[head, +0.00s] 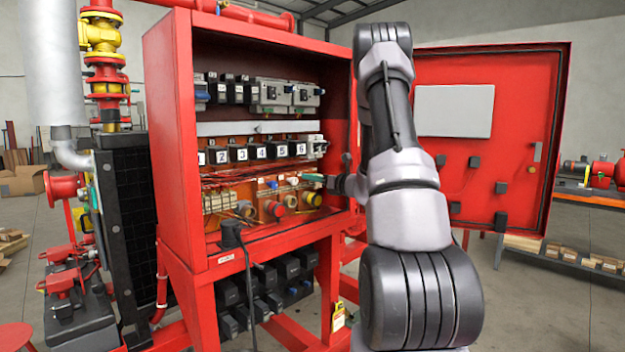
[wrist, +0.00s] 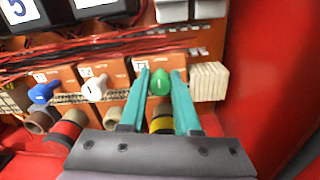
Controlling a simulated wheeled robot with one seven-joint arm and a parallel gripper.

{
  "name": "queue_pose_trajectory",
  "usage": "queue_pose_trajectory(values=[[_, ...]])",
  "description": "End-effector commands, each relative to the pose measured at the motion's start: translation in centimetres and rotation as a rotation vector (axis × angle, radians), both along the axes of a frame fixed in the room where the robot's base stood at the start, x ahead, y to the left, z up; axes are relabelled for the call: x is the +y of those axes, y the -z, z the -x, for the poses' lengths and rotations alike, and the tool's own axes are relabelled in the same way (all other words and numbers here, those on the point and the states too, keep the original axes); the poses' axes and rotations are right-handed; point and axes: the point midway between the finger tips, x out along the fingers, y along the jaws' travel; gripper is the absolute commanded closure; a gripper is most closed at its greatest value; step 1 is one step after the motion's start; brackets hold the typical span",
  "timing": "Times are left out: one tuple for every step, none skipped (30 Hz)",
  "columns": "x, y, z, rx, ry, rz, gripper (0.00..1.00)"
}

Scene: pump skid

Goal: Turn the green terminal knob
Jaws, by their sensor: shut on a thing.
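The green terminal knob (wrist: 160,82) sits on an orange terminal block in the wrist view, in the row's right part. My gripper (wrist: 161,76) has its two teal fingers on either side of the knob and is shut on it. In the head view my gripper (head: 313,177) reaches into the red cabinet from the right, at the terminal row. The green knob cannot be made out there. The knob's lower part and stem are partly hidden by the fingers and palm in the wrist view.
A white knob (wrist: 94,88) and a blue knob (wrist: 42,92) stand left of the green one. A pale ribbed block (wrist: 209,82) is close on the right, before the red cabinet wall (wrist: 265,70). Red wires (wrist: 110,52) run above. The open cabinet door (head: 520,120) is at the right.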

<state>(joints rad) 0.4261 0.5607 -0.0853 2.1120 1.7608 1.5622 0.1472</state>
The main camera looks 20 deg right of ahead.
Motion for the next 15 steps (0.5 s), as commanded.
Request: queue_pose_trajectory(values=[[0.01, 0.02, 0.01, 0.008, 0.000, -0.019, 1.00], [0.01, 0.02, 0.01, 0.012, -0.001, -0.034, 1.00], [0.01, 0.02, 0.02, 0.021, -0.001, -0.057, 1.00], [0.01, 0.02, 0.02, 0.028, -0.001, -0.075, 1.00], [0.01, 0.03, 0.02, 0.035, -0.001, -0.096, 1.00], [0.01, 0.03, 0.02, 0.046, 0.000, -0.125, 1.00], [0.01, 0.03, 0.02, 0.054, 0.000, -0.148, 1.00], [0.01, 0.03, 0.02, 0.063, 0.000, -0.172, 1.00], [0.00, 0.03, 0.02, 0.075, 0.000, -0.206, 1.00], [0.01, 0.03, 0.02, 0.084, -0.001, -0.231, 1.00], [0.01, 0.03, 0.02, 0.094, -0.001, -0.259, 1.00], [0.00, 0.03, 0.02, 0.107, 0.000, -0.294, 1.00], [-0.01, 0.02, 0.03, 0.116, 0.000, -0.321, 1.00], [-0.01, 0.02, 0.03, 0.126, 0.000, -0.349, 1.00], [-0.02, 0.02, 0.03, 0.139, 0.000, -0.384, 1.00]])
